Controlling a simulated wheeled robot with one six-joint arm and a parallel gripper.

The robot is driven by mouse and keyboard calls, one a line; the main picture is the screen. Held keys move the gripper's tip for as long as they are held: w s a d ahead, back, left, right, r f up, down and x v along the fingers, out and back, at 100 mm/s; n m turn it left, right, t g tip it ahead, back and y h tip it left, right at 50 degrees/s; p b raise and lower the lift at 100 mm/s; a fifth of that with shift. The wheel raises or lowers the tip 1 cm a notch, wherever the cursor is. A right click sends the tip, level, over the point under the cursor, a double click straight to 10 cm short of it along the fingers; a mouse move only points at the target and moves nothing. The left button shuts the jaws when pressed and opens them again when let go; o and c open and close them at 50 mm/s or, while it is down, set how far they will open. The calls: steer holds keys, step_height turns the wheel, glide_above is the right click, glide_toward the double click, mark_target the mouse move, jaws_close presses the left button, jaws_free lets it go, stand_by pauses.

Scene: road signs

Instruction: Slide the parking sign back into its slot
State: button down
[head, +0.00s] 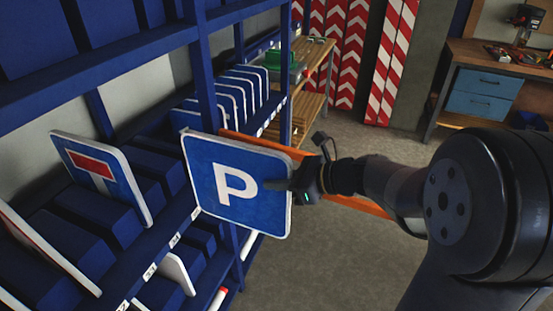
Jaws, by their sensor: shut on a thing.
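The parking sign (215,170) is a blue square with a white border and a white P. It is in the middle of the head view, tilted a little, in front of the blue rack. My gripper (285,184) is shut on the sign's right edge. The blue rack (100,65) fills the left side, with blue slot dividers (62,245) on its shelf. I cannot tell which slot belongs to the parking sign. The sign hides part of the shelf behind it.
A blue dead-end sign (130,185) stands in the rack at left. Several white-edged signs (238,92) stand farther back. An orange panel (360,205) shows behind my gripper. A workbench (490,62) stands at back right. The grey floor (300,265) is clear below.

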mark_target(246, 172)
steer(key=shift+w+a+r, duration=0.15)
steer(key=shift+w+a, duration=0.1)
steer(key=shift+w, duration=0.1)
steer(key=shift+w+a, duration=0.35)
steer(key=shift+a, duration=0.6)
steer(key=shift+w+a, duration=0.4)
steer(key=shift+a, duration=0.5)
steer(key=shift+w+a, duration=0.35)
steer(key=shift+a, duration=0.6)
steer(key=w+a+p, duration=0.2)
steer(key=w+a, duration=0.2)
steer(key=a, duration=0.5)
steer(key=w+a+p, duration=0.3)
steer(key=a, duration=0.6)
steer(key=w+a+p, duration=0.2)
steer(key=w+a, duration=0.2)
steer(key=a, duration=0.6)
steer(key=shift+w, duration=0.3)
steer(key=shift+f+b, duration=0.6)
steer(key=shift+f, duration=0.15)
steer(key=c, duration=1.6)
jaws_free()
steer(key=shift+o, duration=1.4)
steer(key=shift+d+f, duration=0.1)
